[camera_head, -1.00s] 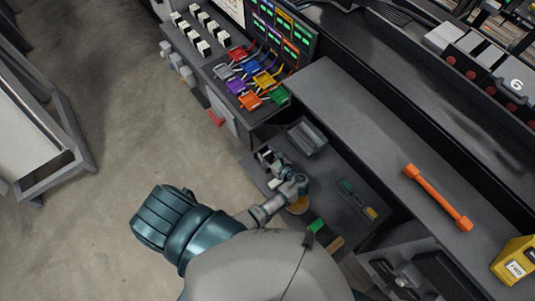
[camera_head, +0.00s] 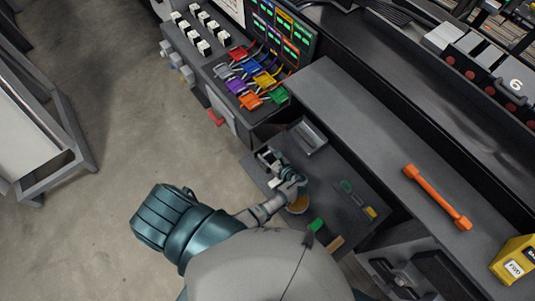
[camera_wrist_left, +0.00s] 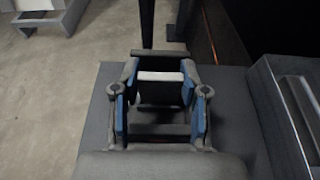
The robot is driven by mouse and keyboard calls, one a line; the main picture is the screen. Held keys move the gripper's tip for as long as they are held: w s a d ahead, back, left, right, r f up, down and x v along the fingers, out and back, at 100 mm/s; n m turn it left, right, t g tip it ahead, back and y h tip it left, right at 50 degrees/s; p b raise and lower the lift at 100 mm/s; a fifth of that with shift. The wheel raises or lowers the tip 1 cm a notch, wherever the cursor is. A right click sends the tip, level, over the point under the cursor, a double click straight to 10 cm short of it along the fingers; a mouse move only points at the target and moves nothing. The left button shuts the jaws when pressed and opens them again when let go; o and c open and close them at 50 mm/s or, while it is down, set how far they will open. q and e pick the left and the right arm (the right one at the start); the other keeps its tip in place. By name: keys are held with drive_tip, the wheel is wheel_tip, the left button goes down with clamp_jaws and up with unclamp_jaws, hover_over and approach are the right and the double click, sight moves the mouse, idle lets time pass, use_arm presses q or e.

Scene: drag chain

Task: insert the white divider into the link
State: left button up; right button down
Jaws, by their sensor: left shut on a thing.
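My left gripper (camera_head: 275,168) is over the small dark table in the head view. In the left wrist view the left gripper (camera_wrist_left: 160,80) has its blue-padded fingers closed in on a white divider (camera_wrist_left: 160,76), which spans crosswise between the fingertips. A small black-and-white piece (camera_head: 268,156) shows at the gripper's tips in the head view, too small to identify. A dark bar (camera_wrist_left: 160,54) lies just beyond the divider; I cannot tell if it belongs to the link. Whether the divider touches the link is not clear. My right gripper is not in view.
A grey tray (camera_head: 308,136) stands beside the gripper, on the right in the wrist view (camera_wrist_left: 292,105). An orange bar-shaped tool (camera_head: 438,198) lies on the long bench (camera_head: 345,100). Colored connectors (camera_head: 258,80) sit on the back-left panel. A yellow box (camera_head: 515,260) is at right.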

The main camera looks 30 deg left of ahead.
use_arm(q)
drive_tip(key=shift+f+b, duration=0.35)
drive_tip(key=shift+f, duration=0.2)
drive_tip(key=o, duration=1.2)
drive_tip(key=shift+c, duration=0.2)
drive_tip(key=v, duration=1.2)
drive_tip(key=shift+d, duration=0.1)
